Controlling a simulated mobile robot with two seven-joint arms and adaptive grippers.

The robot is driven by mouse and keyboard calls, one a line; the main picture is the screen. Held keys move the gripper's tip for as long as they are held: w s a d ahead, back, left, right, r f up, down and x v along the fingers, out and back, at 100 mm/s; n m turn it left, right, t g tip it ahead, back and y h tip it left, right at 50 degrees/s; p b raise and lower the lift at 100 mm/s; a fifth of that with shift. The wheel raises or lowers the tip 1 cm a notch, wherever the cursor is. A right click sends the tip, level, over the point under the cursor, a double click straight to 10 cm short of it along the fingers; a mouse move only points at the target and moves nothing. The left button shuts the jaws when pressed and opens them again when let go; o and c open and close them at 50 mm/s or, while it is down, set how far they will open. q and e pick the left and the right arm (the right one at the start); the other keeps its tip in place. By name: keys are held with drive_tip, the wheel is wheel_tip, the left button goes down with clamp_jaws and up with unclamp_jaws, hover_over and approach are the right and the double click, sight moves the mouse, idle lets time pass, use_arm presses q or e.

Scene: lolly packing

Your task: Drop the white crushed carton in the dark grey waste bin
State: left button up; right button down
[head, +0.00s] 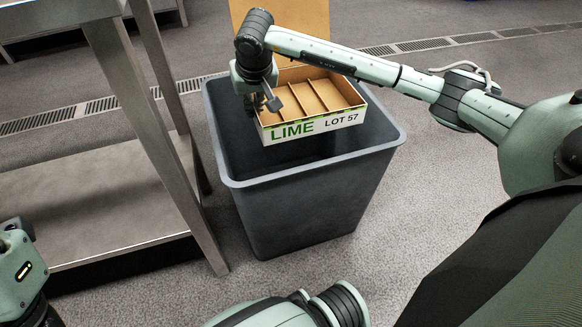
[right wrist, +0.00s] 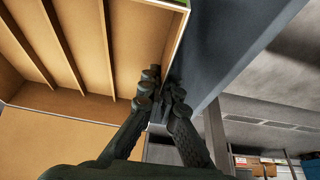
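The white carton (head: 318,127) has a brown inside with dividers and a raised brown lid flap, and its front reads "LIME LOT 57". Its walls look fairly straight; I see no clear crushing. It hangs in the mouth of the dark grey waste bin (head: 300,205), near the rim's height. My right gripper (head: 262,103) is shut on the carton's left side wall. In the right wrist view the fingers (right wrist: 163,92) straddle the wall of the carton (right wrist: 60,60), one inside and one outside. My left gripper is not in view.
A metal table with a lower shelf (head: 95,210) stands left of the bin, its leg close to the bin's rim. Floor drain grates (head: 425,44) run behind. The floor right of the bin is clear.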

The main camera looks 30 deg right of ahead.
drive_tip(key=c, duration=1.6)
unclamp_jaws()
drive_tip(key=shift+c, duration=0.2)
drive_tip(key=v, duration=1.2)
drive_tip(key=shift+s+f, duration=0.1)
